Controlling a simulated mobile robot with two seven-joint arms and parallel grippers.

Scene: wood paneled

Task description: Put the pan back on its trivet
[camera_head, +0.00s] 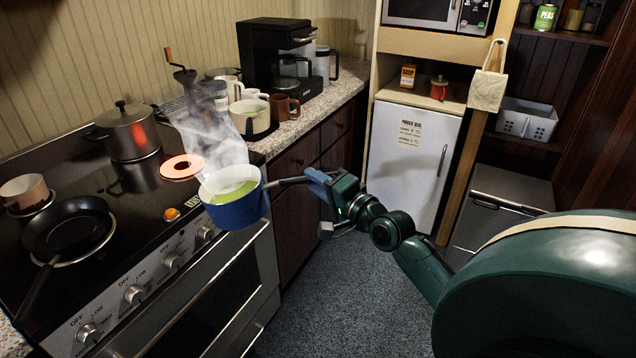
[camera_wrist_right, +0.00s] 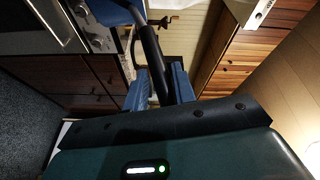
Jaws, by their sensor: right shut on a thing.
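The pan is a blue saucepan (camera_head: 236,211) with green contents, and steam rises from it. It is held level in the air by the stove's front right corner. My right gripper (camera_head: 322,183) is shut on its dark handle (camera_head: 288,182). The wrist view shows the handle (camera_wrist_right: 154,60) between the blue fingers of that gripper (camera_wrist_right: 160,88). I cannot make out a trivet for certain; steam veils part of the counter behind the pan. My left gripper is not in view.
The stove (camera_head: 150,210) carries a glowing orange ring (camera_head: 182,168), a lidded pot (camera_head: 130,130), a black frying pan (camera_head: 67,228) and a small copper-coloured pot (camera_head: 25,190). The counter (camera_head: 322,108) holds mugs (camera_head: 285,106), a white-and-tan vessel (camera_head: 250,117) and a coffee machine (camera_head: 278,55).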

